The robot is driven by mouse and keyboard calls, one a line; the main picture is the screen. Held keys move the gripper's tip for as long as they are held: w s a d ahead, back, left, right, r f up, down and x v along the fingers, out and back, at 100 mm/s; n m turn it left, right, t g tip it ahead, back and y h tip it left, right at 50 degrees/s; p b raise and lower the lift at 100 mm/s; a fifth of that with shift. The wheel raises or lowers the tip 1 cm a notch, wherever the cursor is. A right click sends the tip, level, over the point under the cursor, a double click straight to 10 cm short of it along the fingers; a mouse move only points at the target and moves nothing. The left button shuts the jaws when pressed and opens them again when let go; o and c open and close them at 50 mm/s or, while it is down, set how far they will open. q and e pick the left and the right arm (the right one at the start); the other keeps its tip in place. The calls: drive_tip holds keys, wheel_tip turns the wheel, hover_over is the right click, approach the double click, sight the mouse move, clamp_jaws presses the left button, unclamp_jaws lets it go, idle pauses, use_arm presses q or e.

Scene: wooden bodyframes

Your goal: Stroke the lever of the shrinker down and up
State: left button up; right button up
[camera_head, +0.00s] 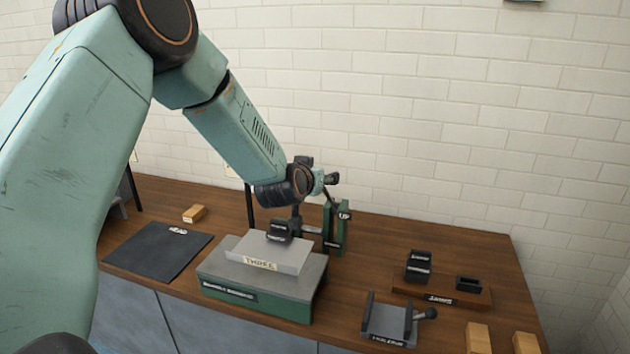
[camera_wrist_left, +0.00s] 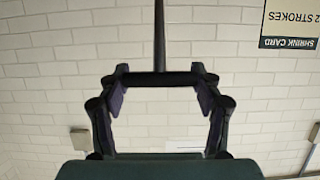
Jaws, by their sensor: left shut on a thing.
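The shrinker (camera_head: 265,305) is a green block on the bench with a black label on its front. A grey plate marked "THREE" (camera_head: 262,262) lies on it, with a small black block (camera_head: 279,231) above. Green uprights (camera_head: 341,238) with an "UP" label stand just behind its right end. My left gripper (camera_wrist_left: 158,79) is shut on a black crossbar in the left wrist view, apparently the lever's handle; a thin dark rod (camera_wrist_left: 159,35) joins it. In the head view my left wrist is above and behind the shrinker; its fingers are largely hidden. My right gripper is not in view.
A black mat (camera_head: 150,255) and wooden block (camera_head: 194,213) lie left. A tray labelled "JAWS" (camera_head: 466,300) holds black blocks at right. A grey holder (camera_head: 385,322) with a knob and wooden blocks (camera_head: 478,338) stand in front. A shrink card (camera_wrist_left: 289,28) hangs on the wall.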

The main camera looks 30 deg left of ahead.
use_arm(q)
drive_tip(key=shift+w+a+r, duration=0.2)
drive_tip(key=shift+w+r, duration=0.4)
drive_tip(key=shift+r, duration=0.15)
drive_tip(key=shift+c, duration=0.2)
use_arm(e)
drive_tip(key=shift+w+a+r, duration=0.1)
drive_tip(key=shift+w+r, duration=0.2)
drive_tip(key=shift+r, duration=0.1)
use_arm(q)
drive_tip(key=shift+r, duration=0.1)
drive_tip(key=o, duration=1.7)
drive_tip(key=shift+w+f, duration=0.1)
drive_tip(key=shift+f, duration=0.2)
drive_tip(key=shift+s, duration=0.25)
drive_tip(key=v, duration=1.1)
drive_tip(key=shift+s+d+r, duration=0.1)
drive_tip(key=shift+s+r, duration=0.15)
drive_tip(key=shift+s, duration=0.05)
drive_tip(key=shift+s, duration=0.1)
